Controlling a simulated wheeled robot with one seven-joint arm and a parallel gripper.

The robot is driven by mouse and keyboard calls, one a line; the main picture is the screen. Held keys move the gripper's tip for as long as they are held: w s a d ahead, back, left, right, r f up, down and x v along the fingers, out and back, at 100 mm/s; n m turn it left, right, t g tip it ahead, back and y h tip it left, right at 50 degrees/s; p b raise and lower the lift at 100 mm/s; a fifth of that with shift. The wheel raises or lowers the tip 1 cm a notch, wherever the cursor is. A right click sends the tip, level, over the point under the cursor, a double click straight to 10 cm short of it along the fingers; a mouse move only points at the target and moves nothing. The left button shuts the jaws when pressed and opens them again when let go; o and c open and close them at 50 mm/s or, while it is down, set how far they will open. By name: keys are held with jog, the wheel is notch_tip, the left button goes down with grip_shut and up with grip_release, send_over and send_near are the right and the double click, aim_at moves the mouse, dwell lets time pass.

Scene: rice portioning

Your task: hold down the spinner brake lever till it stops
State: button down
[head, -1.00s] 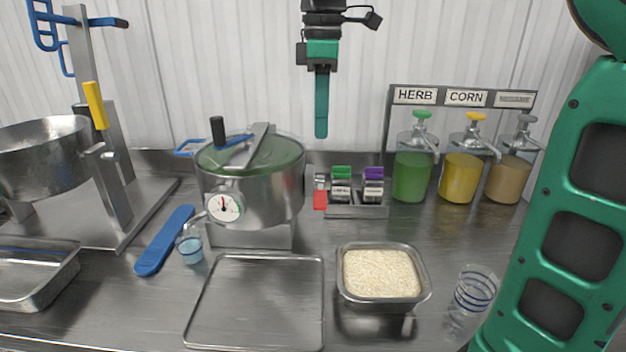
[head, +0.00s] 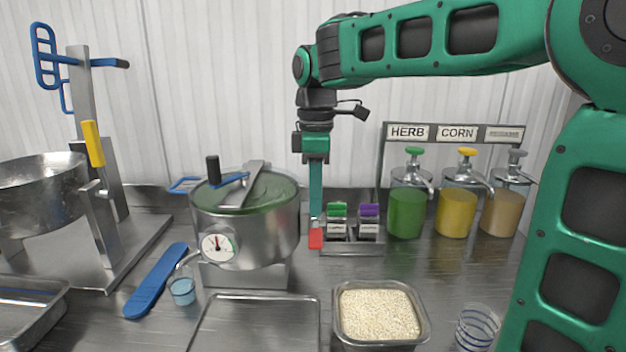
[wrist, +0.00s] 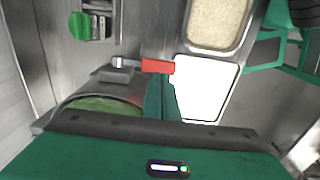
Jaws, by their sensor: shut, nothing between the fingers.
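The spinner (head: 248,222) is a steel drum with a green lid, a black crank knob and a round dial on its front. Its red brake lever (head: 316,239) sticks out on its right side. My gripper (head: 316,216) is shut and empty, pointing straight down with its fingertips right at the inner end of the lever; I cannot tell whether they touch it. In the wrist view the red lever (wrist: 158,66) shows just beyond the green fingers (wrist: 160,98), and part of the spinner lid (wrist: 105,103) lies to the left. Whether the drum is turning cannot be told.
A small rack with green-topped and purple-topped shakers (head: 352,222) stands close right of the lever. Pump jars (head: 407,210) stand farther right. A rice container (head: 337,330) and a flat tray (head: 255,302) lie in front. A blue paddle (head: 157,282) lies left.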

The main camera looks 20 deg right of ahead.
aim_at(315, 237)
jog(key=shift+f, duration=2.75)
